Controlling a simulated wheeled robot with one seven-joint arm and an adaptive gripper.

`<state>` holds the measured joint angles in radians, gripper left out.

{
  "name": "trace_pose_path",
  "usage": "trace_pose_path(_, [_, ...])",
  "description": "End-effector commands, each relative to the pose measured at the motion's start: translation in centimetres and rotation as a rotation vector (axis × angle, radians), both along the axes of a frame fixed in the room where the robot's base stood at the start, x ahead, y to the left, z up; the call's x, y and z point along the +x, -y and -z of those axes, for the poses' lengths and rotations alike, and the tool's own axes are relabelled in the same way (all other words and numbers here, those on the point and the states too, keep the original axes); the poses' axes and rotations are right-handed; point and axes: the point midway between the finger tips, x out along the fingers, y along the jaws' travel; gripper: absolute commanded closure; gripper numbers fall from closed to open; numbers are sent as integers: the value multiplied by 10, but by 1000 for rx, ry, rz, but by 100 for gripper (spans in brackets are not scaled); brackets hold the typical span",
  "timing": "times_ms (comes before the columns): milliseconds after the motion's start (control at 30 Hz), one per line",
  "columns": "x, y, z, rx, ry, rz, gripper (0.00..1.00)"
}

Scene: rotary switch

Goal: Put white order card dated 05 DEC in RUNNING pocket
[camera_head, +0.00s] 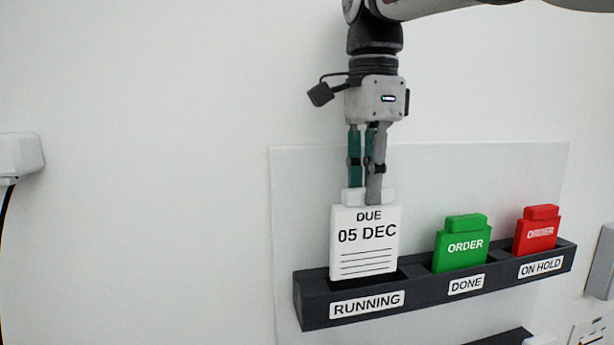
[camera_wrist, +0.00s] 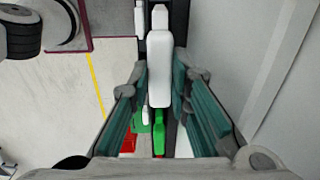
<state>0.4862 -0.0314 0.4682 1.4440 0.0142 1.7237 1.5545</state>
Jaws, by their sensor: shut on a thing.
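The white order card (camera_head: 364,248) reads DUE 05 DEC and hangs upright under my gripper (camera_head: 367,193). My gripper points down and is shut on the card's white top tab. The card's lower edge is at the opening of the RUNNING pocket (camera_head: 341,312), the leftmost pocket of the dark rack; I cannot tell how far inside it is. In the wrist view, the card's white tab (camera_wrist: 159,68) shows from above, near my fingers (camera_wrist: 160,100).
A green ORDER card (camera_head: 463,247) stands in the DONE pocket and a red one (camera_head: 537,233) in the ON HOLD pocket, both to the right. A pale backing panel (camera_head: 300,200) is behind the rack. The wall to the left is clear up to a white box (camera_head: 20,158).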

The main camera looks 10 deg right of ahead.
Motion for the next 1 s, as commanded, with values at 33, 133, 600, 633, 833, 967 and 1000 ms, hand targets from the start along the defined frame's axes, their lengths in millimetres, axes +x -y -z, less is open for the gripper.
trace_pose_path(33, [0, 0, 2, 0, 0, 0, 100])
trace_pose_path(133, [0, 0, 6, 0, -1, 0, 100])
trace_pose_path(600, [0, 0, 23, -1, -1, 0, 100])
trace_pose_path(633, [0, 0, 24, -1, -1, 0, 100])
trace_pose_path(833, [0, 0, 31, -1, 1, -1, 100])
trace_pose_path(967, [0, 0, 36, -1, 0, 0, 100])
trace_pose_path(1000, [0, 0, 37, -1, 0, 0, 100])
